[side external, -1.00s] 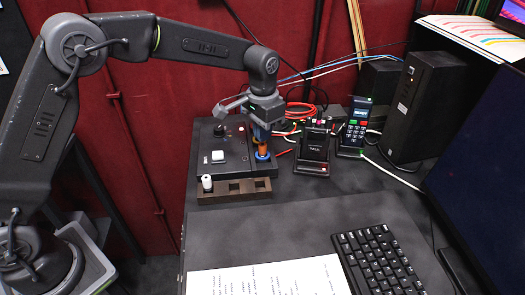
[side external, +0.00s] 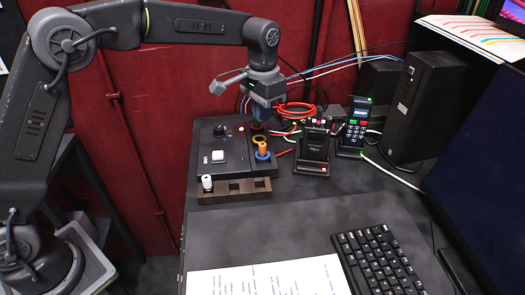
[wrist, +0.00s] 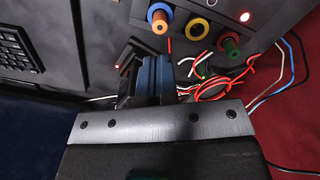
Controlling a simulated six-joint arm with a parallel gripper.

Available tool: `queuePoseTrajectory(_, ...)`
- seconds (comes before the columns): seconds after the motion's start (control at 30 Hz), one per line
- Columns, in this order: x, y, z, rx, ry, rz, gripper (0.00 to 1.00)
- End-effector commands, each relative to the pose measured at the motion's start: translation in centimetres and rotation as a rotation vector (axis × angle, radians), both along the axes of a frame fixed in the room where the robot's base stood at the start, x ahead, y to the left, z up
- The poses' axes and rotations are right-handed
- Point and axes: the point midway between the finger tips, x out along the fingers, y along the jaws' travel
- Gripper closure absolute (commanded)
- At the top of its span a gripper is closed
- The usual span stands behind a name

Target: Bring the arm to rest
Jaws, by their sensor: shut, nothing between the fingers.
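My gripper (side external: 258,122) hangs above the back right part of the black button panel (side external: 236,172), fingers pointing down. In the wrist view its blue fingers (wrist: 153,75) are together with nothing between them. The button with an orange post and blue ring (side external: 262,152) stands upright on the panel, apart from the fingers; it also shows in the wrist view (wrist: 160,20). A white square button (side external: 218,156) is on the panel's left.
A brown rack (side external: 238,195) in front of the panel holds a white cylinder (side external: 207,183). A black device (side external: 312,152), a keypad terminal (side external: 353,135) and loose cables (side external: 295,108) lie to the right. A keyboard (side external: 375,260) and paper (side external: 265,278) are in front. The red wall is behind.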

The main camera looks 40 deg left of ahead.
Motion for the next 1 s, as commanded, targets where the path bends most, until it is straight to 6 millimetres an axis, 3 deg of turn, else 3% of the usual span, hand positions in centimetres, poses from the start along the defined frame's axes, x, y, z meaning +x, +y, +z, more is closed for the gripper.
queuePoseTrajectory(0.17, -0.6, 0.3, 0.8, -0.002, -0.013, 0.007, 1.0)
queuePoseTrajectory(0.27, -2.2, 1.2, 2.7, -0.007, -0.047, 0.025, 1.0)
queuePoseTrajectory(0.4, -6.2, 2.9, 6.0, -0.018, -0.119, 0.062, 1.0)
queuePoseTrajectory(0.6, -13.2, 5.1, 8.8, -0.034, -0.227, 0.121, 1.0)
queuePoseTrajectory(0.77, -19.0, 6.6, 9.2, -0.045, -0.314, 0.165, 1.0)
queuePoseTrajectory(1.0, -26.5, 8.0, 7.1, -0.059, -0.431, 0.227, 1.0)
